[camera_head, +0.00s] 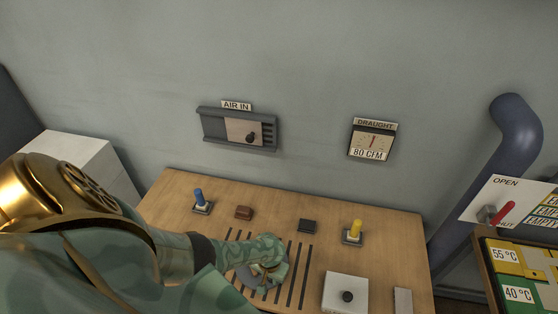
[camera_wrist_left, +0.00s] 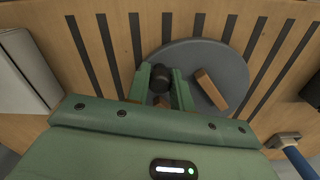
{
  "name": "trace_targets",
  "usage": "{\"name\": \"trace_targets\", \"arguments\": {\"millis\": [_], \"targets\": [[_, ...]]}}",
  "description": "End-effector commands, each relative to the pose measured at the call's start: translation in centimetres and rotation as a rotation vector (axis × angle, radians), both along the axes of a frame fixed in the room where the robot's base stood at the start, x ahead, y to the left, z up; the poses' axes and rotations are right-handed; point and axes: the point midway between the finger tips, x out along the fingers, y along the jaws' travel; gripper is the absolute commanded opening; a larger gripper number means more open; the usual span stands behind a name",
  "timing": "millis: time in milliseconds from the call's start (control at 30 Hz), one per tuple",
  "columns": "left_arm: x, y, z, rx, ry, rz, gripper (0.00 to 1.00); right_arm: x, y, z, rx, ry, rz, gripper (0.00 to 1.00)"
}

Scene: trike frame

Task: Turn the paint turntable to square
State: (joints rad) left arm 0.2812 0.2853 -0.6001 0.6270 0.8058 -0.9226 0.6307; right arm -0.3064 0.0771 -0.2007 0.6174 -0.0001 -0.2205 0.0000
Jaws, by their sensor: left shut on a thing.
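The paint turntable (camera_wrist_left: 225,62) is a round grey disc set over the slotted part of the wooden bench. A tan block (camera_wrist_left: 211,89) lies on it, angled to the slots, and a second tan piece shows between my fingers. My left gripper (camera_wrist_left: 161,84) is shut on a black knob (camera_wrist_left: 160,76) on the disc. In the head view, my left gripper (camera_head: 268,262) and arm come in from the left and cover most of the turntable. My right gripper is not in view.
The bench (camera_head: 390,222) carries a blue lever (camera_head: 199,197), a brown block (camera_head: 244,212), a black block (camera_head: 307,226), a yellow lever (camera_head: 355,229) and a white box (camera_head: 335,287) with a knob. An air slide (camera_head: 238,130) and draught gauge (camera_head: 371,142) hang behind.

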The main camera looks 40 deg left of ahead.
Motion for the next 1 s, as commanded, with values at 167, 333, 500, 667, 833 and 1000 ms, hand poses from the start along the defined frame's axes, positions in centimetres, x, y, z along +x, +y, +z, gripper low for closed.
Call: {"name": "trace_targets", "arguments": {"millis": [167,333,500,667,833,1000], "targets": [[-1.0,0.8,0.1,0.002,0.001,-0.16,0.0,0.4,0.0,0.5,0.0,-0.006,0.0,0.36],[-1.9,1.4,0.1,0.002,0.0,-0.319,0.0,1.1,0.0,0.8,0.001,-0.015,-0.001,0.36],[-2.6,2.2,0.1,0.003,-0.001,-0.459,0.0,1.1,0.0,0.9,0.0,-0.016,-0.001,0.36],[-3.1,2.8,0.1,0.002,-0.001,-0.567,0.0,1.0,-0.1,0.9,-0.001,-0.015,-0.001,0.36],[-3.4,3.3,0.1,0.002,-0.002,-0.647,0.0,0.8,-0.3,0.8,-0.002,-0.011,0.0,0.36],[-3.5,3.5,0.1,0.003,-0.003,-0.694,0.0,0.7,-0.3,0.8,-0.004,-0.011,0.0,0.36]]}}
